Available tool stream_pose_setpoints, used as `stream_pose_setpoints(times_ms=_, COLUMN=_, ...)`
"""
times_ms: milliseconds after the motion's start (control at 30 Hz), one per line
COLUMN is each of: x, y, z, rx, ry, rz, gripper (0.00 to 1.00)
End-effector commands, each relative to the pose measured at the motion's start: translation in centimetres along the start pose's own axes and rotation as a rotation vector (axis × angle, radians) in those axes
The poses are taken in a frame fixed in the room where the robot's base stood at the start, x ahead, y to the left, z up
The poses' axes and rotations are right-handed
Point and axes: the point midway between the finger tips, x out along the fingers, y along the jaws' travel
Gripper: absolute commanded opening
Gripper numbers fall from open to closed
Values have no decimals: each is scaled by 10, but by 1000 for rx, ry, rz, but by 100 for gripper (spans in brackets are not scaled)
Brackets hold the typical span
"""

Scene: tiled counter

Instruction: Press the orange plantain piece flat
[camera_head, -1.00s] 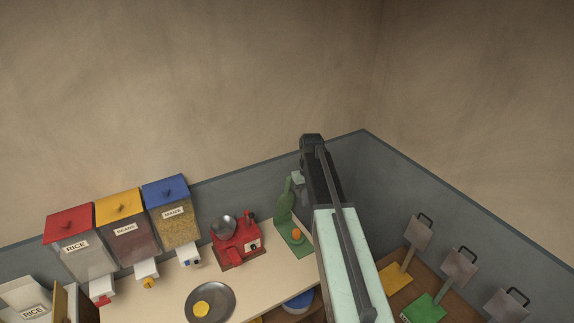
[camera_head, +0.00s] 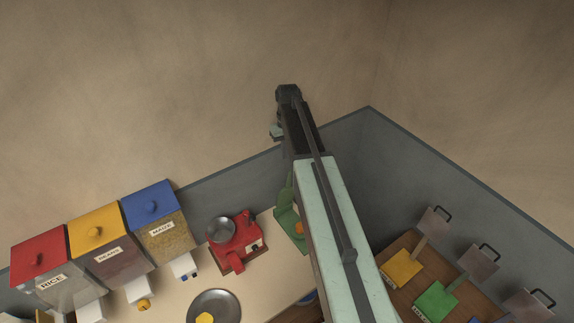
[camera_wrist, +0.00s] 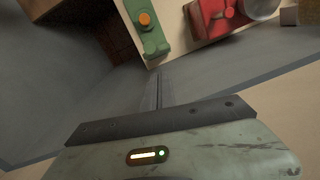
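The orange plantain piece (camera_head: 299,228) lies on the green press (camera_head: 284,223) on the counter, partly behind my arm in the head view. In the wrist view the orange piece (camera_wrist: 145,19) shows uncovered on the green press (camera_wrist: 154,44), near the top edge. The press's upright green lever is largely hidden by my arm in the head view. My gripper (camera_head: 277,132) is up above the back wall panel's edge, apart from the press. In the wrist view its fingers (camera_wrist: 154,90) are together with nothing visible between them.
A red machine (camera_head: 238,240) with a metal bowl stands just left of the press. A grey plate (camera_head: 232,307) with a yellow piece is in front. Several lidded dispensers (camera_head: 100,245) stand at left. Coloured boards with metal plates (camera_head: 437,295) are at right.

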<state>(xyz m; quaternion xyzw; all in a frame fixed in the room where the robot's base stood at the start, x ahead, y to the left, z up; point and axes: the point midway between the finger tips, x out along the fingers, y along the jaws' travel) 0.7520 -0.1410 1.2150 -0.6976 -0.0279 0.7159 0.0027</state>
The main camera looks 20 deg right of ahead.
Motion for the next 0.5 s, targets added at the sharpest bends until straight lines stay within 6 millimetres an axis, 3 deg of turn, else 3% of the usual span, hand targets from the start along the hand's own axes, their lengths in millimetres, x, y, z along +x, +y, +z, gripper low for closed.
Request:
stream_pose_setpoints(times_ms=267, x=25, y=14, z=3, rx=20, ry=1, rz=0, gripper=0)
stream_pose_setpoints(times_ms=500, x=73, y=19, z=5, rx=27, ry=1, rz=0, gripper=0)
